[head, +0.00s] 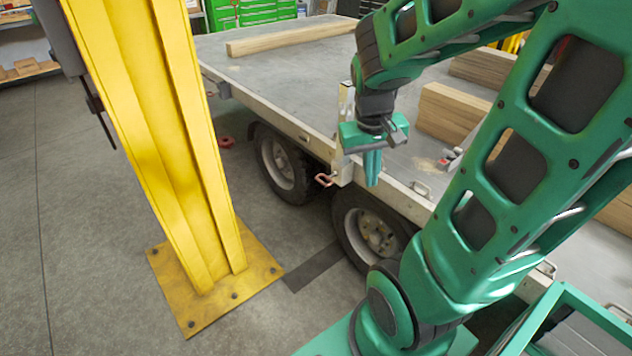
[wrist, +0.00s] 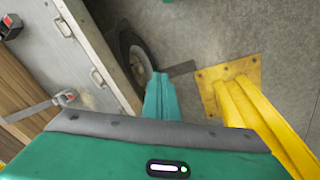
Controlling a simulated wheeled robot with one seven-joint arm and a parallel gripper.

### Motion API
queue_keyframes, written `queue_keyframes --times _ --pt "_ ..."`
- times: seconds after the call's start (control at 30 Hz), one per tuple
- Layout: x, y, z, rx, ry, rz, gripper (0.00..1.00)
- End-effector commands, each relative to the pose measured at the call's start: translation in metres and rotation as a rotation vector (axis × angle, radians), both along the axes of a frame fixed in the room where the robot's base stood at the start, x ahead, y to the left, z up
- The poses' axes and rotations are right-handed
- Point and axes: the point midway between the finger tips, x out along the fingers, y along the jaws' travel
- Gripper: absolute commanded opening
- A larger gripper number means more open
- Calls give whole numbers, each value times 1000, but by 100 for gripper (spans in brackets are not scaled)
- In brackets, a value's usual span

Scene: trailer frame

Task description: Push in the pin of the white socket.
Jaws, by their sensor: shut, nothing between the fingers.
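The white socket (head: 343,171) is fixed to the near side of the trailer, between the two wheels. A pin with a reddish handle (head: 324,180) sticks out from the socket's left side. How deep the pin sits in the socket is too small to tell. My gripper (head: 372,170) is shut and empty, pointing down just right of the socket at the trailer's edge. Whether it touches the socket cannot be told. In the wrist view the closed fingers (wrist: 158,98) show over the trailer edge and a wheel. I cannot make out the socket or the pin there.
The trailer bed (head: 290,75) carries wooden beams (head: 450,112). A yellow column (head: 160,130) on a bolted base plate (head: 180,300) stands at left, also in the wrist view (wrist: 235,100). Trailer wheels (head: 283,160) are below the bed edge.

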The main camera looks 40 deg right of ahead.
Motion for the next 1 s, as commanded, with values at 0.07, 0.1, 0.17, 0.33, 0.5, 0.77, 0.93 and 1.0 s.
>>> queue_keyframes --times 0.07,0.1,0.17,0.33,0.5,0.77,0.93,1.0 --pt "22 -7 -10 -36 -4 28 0" --pt "33 -10 -14 -56 -10 42 0" --pt "49 -14 -21 -81 -19 66 0" --pt "95 -22 -43 -151 -47 139 0" --pt "141 -24 -70 -212 -80 218 0" --pt "205 -16 -117 -282 -137 346 0" --pt "238 -6 -146 -311 -176 418 0" --pt "248 -1 -155 -319 -190 441 0"
